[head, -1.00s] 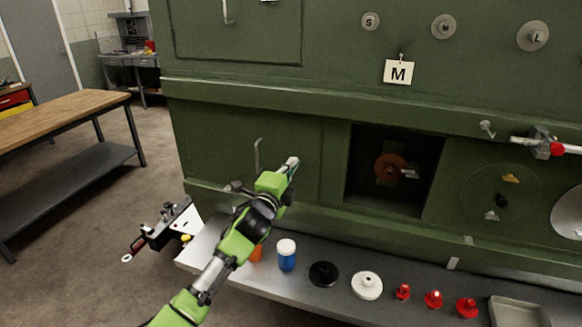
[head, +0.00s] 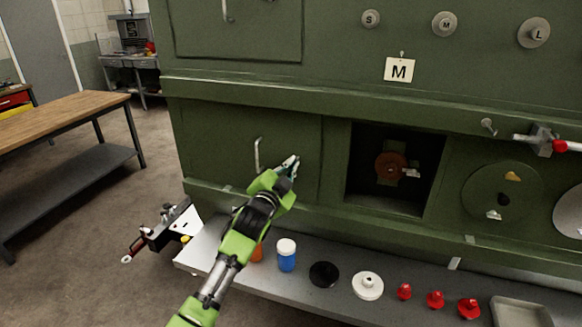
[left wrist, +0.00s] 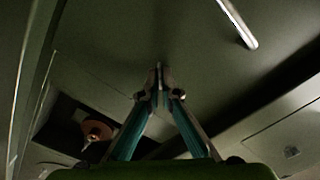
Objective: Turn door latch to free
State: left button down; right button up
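The green lower door (head: 225,150) is shut flat in the panel, with an upright metal handle (head: 257,155). The handle also shows at the top of the left wrist view (left wrist: 238,22). My left gripper (head: 292,162) is at the right part of this door, right of the handle. In the left wrist view its two fingertips (left wrist: 159,78) come close together against or just before the door face. I cannot make out the door latch; the fingertips cover that spot, and whether they hold it is unclear. My right gripper is not in view.
Right of the door is an open square recess with a brown disc (head: 391,168). A grey shelf (head: 222,258) below holds a blue-bodied jar (head: 287,256), a black disc (head: 324,274), a white disc (head: 367,285) and several red pieces. A wooden bench (head: 65,115) stands left.

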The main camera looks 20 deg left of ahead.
pick_arm(q)
jog(key=n, duration=0.8)
jog(key=shift+n, duration=0.4)
dwell(0.4)
jog(key=c, duration=2.3)
grip_release()
jog(key=shift+s, duration=0.1)
jog(key=s, duration=1.1)
jog(key=shift+s+a, duration=0.2)
jog(key=shift+s, duration=0.2)
